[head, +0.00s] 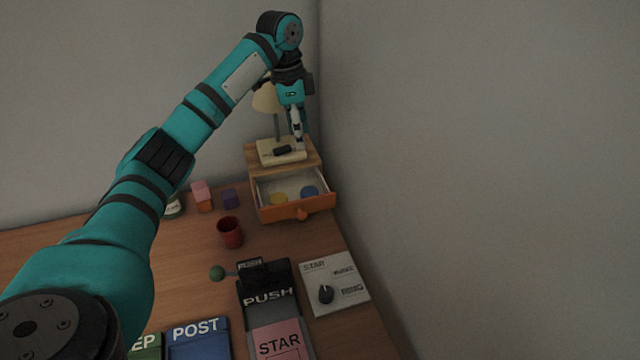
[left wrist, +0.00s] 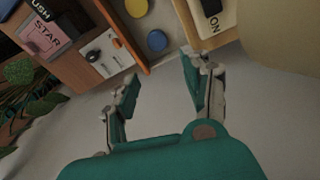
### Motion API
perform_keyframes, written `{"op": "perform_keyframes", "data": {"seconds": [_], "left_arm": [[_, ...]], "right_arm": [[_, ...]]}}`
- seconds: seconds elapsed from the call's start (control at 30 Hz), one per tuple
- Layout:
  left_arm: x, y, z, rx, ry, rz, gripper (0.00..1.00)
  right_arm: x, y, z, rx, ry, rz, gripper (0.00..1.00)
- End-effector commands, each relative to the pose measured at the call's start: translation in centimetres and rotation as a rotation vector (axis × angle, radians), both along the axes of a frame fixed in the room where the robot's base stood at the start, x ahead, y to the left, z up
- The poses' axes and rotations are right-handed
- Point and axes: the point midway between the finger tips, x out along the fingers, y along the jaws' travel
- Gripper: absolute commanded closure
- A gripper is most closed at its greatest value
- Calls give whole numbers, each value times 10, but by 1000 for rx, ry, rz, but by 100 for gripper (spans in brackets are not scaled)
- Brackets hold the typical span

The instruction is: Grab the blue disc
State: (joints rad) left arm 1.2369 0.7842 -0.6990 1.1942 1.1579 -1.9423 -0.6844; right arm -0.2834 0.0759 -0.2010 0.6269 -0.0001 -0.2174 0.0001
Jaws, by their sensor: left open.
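The blue disc (head: 309,191) lies in the open drawer (head: 298,213), to the right of a yellow disc (head: 279,198). In the left wrist view the blue disc (left wrist: 157,41) shows near the top middle, beyond the fingertips, with the yellow disc (left wrist: 136,7) above it. My left gripper (head: 299,136) points down above the cabinet and lamp base, higher than the drawer. In the left wrist view its two fingers (left wrist: 160,75) are spread apart with nothing between them. My right gripper does not show.
A lamp (head: 267,97) stands on the cabinet, its base (head: 282,151) close to my left gripper. A wall rises just right of the drawer. A red cup (head: 230,232), pink and purple blocks, and a panel with a knob (head: 334,284) are on the desk.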

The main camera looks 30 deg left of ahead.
Motion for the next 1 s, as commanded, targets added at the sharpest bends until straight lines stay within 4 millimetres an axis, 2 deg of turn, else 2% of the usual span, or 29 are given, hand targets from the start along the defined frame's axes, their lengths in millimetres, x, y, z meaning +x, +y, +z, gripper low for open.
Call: {"op": "perform_keyframes", "data": {"seconds": [0.17, 0.33, 0.47, 0.6, 0.8, 1.0], "left_arm": [[1, -2, -33, 2, 8, 1, 51], [3, -6, -70, 1, 7, 0, 51], [5, -9, -95, 1, 6, 1, 51], [7, -11, -112, 0, 3, 1, 51], [8, -12, -124, 0, 4, 0, 51], [10, -16, -154, 0, 4, 1, 51]], "right_arm": [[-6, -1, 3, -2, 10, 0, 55], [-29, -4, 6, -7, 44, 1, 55], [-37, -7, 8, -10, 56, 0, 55], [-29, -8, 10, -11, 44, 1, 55], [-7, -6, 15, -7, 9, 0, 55], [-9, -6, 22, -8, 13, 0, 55]]}}
